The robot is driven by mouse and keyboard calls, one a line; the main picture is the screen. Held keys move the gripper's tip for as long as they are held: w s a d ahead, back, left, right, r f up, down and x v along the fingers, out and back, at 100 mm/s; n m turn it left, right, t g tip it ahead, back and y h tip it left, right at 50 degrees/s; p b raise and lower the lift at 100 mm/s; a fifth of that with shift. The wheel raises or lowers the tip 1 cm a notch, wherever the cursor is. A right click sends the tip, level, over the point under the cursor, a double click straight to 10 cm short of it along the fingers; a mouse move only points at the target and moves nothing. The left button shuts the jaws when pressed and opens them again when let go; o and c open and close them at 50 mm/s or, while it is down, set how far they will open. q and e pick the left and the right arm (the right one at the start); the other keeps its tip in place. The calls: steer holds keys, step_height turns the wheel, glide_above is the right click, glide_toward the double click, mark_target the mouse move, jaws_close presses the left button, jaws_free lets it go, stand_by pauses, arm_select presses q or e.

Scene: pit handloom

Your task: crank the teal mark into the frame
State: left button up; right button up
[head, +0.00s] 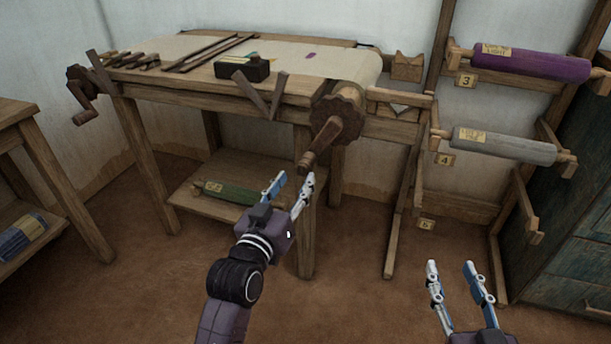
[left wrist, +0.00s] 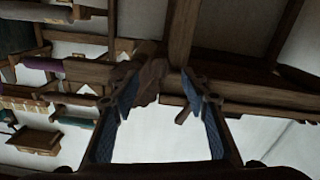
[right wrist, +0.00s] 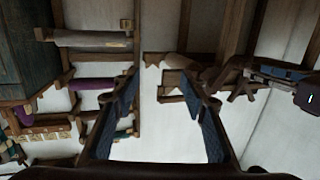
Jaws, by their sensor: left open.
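The loom's crank (head: 336,128) is a dark toothed wheel with an arm at the right end of the cloth roller. Its wooden handle (head: 307,162) points down toward the front. My left gripper (head: 289,186) is open just below the handle, apart from it or barely touching; I cannot tell which. My right gripper (head: 458,272) is open and empty, low at the right, away from the loom.
The dark block (head: 243,68) and several sticks lie on the loom. Another crank (head: 82,95) is at its left end. A green roll (head: 232,191) lies on the lower shelf. A rack at right holds purple (head: 530,62) and grey rolls (head: 503,146). Floor at front is clear.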

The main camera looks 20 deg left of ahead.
mark_target(302, 170)
arm_select(q)
steer(key=w+b, duration=0.1)
steer(key=w, duration=0.6)
steer(key=shift+d+f+b, duration=0.1)
steer(key=shift+b, duration=0.25)
steer(key=shift+w, duration=0.3)
arm_select(e)
step_height(302, 170, up, 10)
steer(key=s+a+t+y, duration=0.1)
steer(key=t+y, duration=0.1)
steer(key=t, duration=0.3)
steer(key=shift+r, duration=0.2)
arm_select(q)
steer(key=shift+c, duration=0.7)
jaws_close()
